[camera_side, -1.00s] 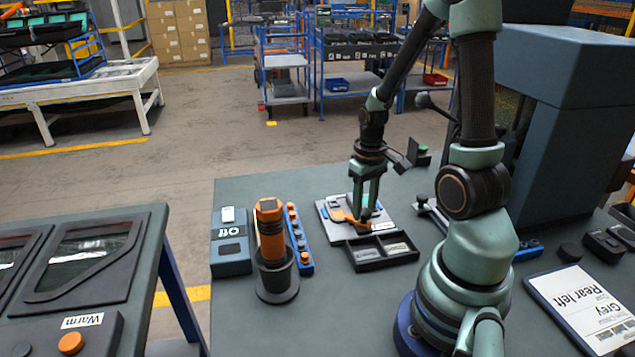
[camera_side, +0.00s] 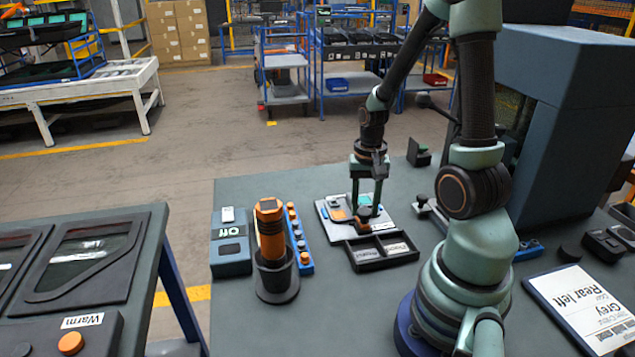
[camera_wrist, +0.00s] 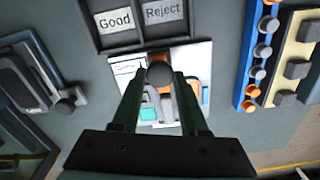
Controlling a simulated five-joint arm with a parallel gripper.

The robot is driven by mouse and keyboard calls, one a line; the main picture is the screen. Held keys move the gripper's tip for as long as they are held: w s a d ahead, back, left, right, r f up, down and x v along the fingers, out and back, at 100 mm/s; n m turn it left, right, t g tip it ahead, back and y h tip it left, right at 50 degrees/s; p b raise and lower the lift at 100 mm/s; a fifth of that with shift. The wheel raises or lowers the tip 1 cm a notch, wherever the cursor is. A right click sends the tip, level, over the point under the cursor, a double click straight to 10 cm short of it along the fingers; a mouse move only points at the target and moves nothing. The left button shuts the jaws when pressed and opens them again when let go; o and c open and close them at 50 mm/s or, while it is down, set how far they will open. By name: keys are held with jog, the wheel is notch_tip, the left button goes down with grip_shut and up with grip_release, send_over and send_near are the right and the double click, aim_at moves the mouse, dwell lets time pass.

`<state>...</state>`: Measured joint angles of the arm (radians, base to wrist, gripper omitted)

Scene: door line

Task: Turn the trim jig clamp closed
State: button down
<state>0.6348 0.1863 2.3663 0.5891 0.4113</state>
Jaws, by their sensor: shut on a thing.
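The trim jig is a white plate (camera_side: 385,228) on the bench, with a teal piece and an orange part (camera_side: 338,214) on it. Its clamp has a dark round knob (camera_wrist: 159,74) on an orange lever, seen in the wrist view between my fingers. My gripper (camera_side: 366,208) points down over the plate and is shut on the clamp handle, one finger on each side of the knob. The lever's far end is partly hidden by the knob and fingers. In the wrist view the white plate (camera_wrist: 203,62) lies beneath.
A black two-part tray (camera_side: 383,262) labelled Good and Reject stands just in front of the jig. To the left are an orange tool in a dark holder (camera_side: 278,292), a blue button strip (camera_side: 301,245) and a box marked Off (camera_side: 231,262). A dark cabinet stands right.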

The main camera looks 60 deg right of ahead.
aim_at(364, 211)
dwell(0.5)
jog(key=shift+c, duration=2.2)
grip_release()
notch_tip(364, 211, up, 12)
jog(key=shift+r, duration=0.1)
jog(key=w+a+r+n+t, duration=0.2)
jog(key=a+n, duration=0.4)
jog(key=a, duration=0.3)
jog(key=w+a+r+n+t, duration=0.2)
jog(key=a+r+n+t, duration=0.1)
jog(key=a+n, duration=0.3)
jog(key=a+r, duration=0.1)
jog(key=a, duration=0.1)
jog(key=shift+w+a+r+t, duration=0.2)
jog(key=shift+a+r+t, duration=0.1)
jog(key=shift+a+r, duration=0.1)
